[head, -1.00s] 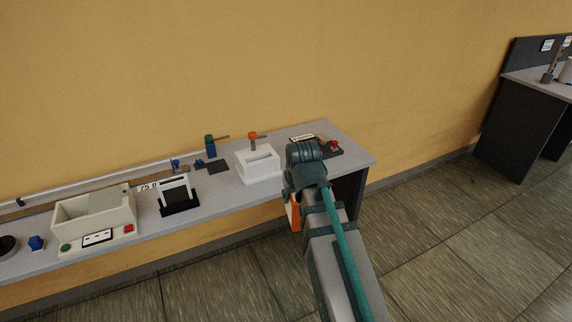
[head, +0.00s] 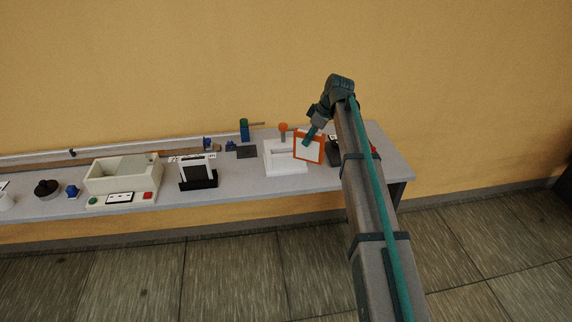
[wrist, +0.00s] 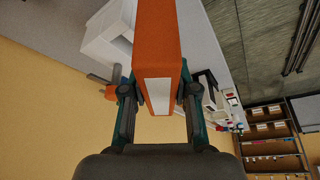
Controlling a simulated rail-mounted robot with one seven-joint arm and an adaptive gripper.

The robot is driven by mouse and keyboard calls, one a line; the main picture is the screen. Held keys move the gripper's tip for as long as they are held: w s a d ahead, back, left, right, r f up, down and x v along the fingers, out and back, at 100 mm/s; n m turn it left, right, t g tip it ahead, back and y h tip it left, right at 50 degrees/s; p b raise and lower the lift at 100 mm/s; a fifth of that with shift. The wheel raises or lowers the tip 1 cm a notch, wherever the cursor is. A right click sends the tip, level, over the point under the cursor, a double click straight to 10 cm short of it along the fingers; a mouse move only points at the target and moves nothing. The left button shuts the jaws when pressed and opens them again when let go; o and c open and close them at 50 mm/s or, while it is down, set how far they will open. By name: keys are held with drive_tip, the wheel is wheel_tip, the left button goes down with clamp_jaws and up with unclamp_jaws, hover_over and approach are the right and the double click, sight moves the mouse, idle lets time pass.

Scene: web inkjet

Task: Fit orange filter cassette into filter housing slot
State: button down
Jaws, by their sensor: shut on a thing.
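The orange filter cassette (head: 309,147) has an orange frame around a pale panel. My gripper (head: 309,138) is shut on it and holds it tilted, at the right side of the white filter housing (head: 286,168). In the wrist view the cassette (wrist: 157,45) sits edge-on between the two fingers of my gripper (wrist: 158,95). The housing also shows in the wrist view (wrist: 108,38), left of the cassette. The housing has a slot in its top, partly hidden by the cassette. I cannot tell whether cassette and housing touch.
An orange-topped valve (head: 283,128) stands behind the housing, and a blue-and-green one (head: 244,130) farther left. A black holder with a white-framed panel (head: 198,175) and a cream box with buttons (head: 123,180) stand left on the grey bench (head: 235,186). The bench ends at the right.

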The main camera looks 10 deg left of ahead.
drive_tip(key=w+a+n+g, duration=0.3)
drive_tip(key=w+a+n, duration=0.3)
drive_tip(key=w+a, duration=0.25)
drive_tip(key=shift+s+a+f+p, duration=0.15)
drive_tip(key=shift+f+p, duration=0.6)
drive_tip(key=shift+f, duration=1.55)
drive_tip(key=shift+a+f+p, duration=0.2)
drive_tip(key=shift+f+p, duration=0.55)
drive_tip(key=shift+f, duration=1.5)
drive_tip(key=shift+f, duration=0.2)
drive_tip(key=c, duration=1.2)
unclamp_jaws()
drive_tip(key=shift+r, duration=0.1)
drive_tip(key=b+v, duration=0.1)
drive_tip(key=v, duration=0.3)
drive_tip(key=b+v, duration=0.1)
drive_tip(key=v, duration=0.3)
drive_tip(key=b+v, duration=0.1)
drive_tip(key=v, duration=0.3)
drive_tip(key=shift+s+r+b, duration=0.15)
drive_tip(key=shift+s+b, duration=0.1)
drive_tip(key=shift+b, duration=0.1)
